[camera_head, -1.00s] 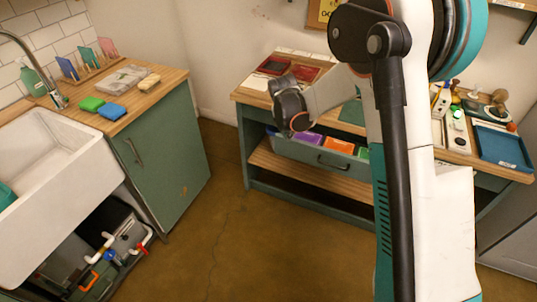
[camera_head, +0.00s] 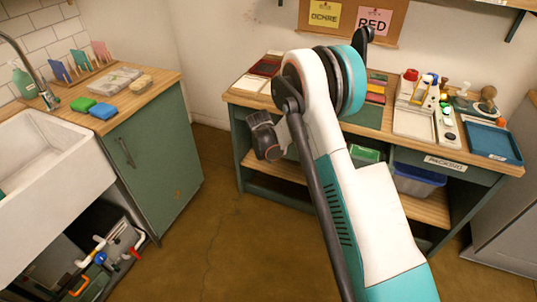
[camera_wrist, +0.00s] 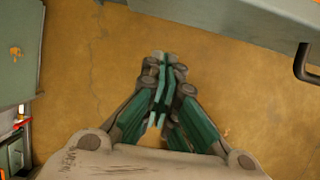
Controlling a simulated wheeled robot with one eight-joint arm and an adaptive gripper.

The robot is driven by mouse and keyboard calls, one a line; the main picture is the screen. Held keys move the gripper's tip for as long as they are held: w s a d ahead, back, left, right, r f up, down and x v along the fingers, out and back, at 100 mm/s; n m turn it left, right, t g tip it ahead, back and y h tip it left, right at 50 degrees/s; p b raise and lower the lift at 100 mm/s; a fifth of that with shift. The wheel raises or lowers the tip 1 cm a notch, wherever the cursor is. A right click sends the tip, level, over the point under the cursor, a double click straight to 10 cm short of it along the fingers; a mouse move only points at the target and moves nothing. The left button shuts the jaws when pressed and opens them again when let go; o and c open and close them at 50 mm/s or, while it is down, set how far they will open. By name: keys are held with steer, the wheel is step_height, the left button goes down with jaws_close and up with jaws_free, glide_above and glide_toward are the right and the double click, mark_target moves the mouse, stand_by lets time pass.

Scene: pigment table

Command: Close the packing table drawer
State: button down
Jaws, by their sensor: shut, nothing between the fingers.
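The packing table (camera_head: 240,97) stands against the back wall, with a "PACKING" label (camera_head: 445,163) on its front right. My arm covers most of its drawer in the head view. A green item (camera_head: 365,155) shows beside the arm, where the drawer's contents lay. In the wrist view, a grey-green panel with a dark handle (camera_wrist: 303,65), apparently the drawer front, enters at the upper right. My gripper (camera_wrist: 162,62) is shut and empty over the floor, left of that handle and apart from it. How far out the drawer stands is hidden.
A green cabinet (camera_head: 155,160) and a white sink (camera_head: 45,165) stand on the left. Open brown floor (camera_head: 215,220) lies between cabinet and table. A blue bin (camera_head: 418,180) sits under the table's right part. Tools and a blue tray (camera_head: 490,142) are on top.

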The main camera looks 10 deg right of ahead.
steer(key=shift+w+d+b, duration=0.35)
steer(key=shift+w+d, duration=0.25)
steer(key=shift+w, duration=0.25)
steer(key=shift+w+d+b, duration=0.3)
steer(key=shift+w+d, duration=0.25)
steer(key=shift+w, duration=0.3)
steer(key=shift+d, duration=0.1)
